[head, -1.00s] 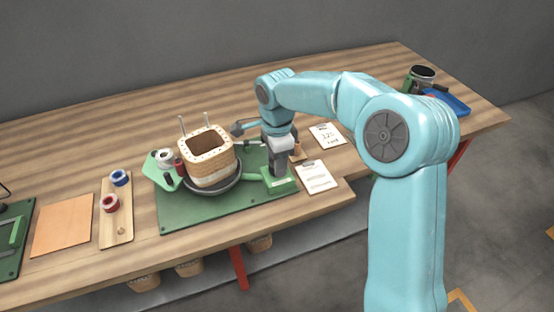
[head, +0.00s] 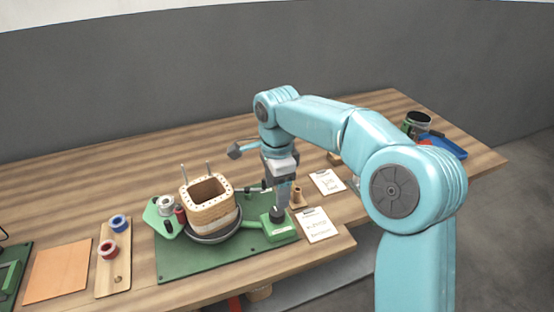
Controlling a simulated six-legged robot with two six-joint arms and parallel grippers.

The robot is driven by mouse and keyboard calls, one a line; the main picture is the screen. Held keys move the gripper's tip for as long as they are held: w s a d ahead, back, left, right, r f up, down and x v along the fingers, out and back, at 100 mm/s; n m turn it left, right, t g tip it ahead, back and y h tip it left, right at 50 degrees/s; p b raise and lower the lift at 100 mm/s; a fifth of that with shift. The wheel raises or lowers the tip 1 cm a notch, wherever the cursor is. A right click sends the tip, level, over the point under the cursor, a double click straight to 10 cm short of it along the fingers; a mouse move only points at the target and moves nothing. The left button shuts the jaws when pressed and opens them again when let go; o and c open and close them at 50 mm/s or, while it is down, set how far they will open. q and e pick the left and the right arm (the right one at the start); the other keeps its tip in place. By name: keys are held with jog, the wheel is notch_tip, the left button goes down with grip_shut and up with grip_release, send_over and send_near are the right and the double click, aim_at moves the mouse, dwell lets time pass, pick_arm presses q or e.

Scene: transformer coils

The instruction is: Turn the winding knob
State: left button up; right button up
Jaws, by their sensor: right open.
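The winding knob (head: 277,213) is a small black knob on top of a green box (head: 279,228) at the right end of the green winding base (head: 185,264). My right gripper (head: 284,200) points down just above and behind the knob, with its jaws open and nothing seen between them. The fingertips look clear of the knob, though the exact gap is hard to tell. A square cream coil (head: 210,215) stands in a dark round dish on the base, left of the knob. My left gripper is not in view.
Two clipboards (head: 319,226) lie right of the green box. A grey-headed mallet (head: 235,152) lies behind my gripper. A dark can (head: 417,122) and blue tray (head: 447,147) are at far right.

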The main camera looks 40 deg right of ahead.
notch_tip(320, 180, up, 9)
jog(key=p, duration=0.1)
dwell(0.4)
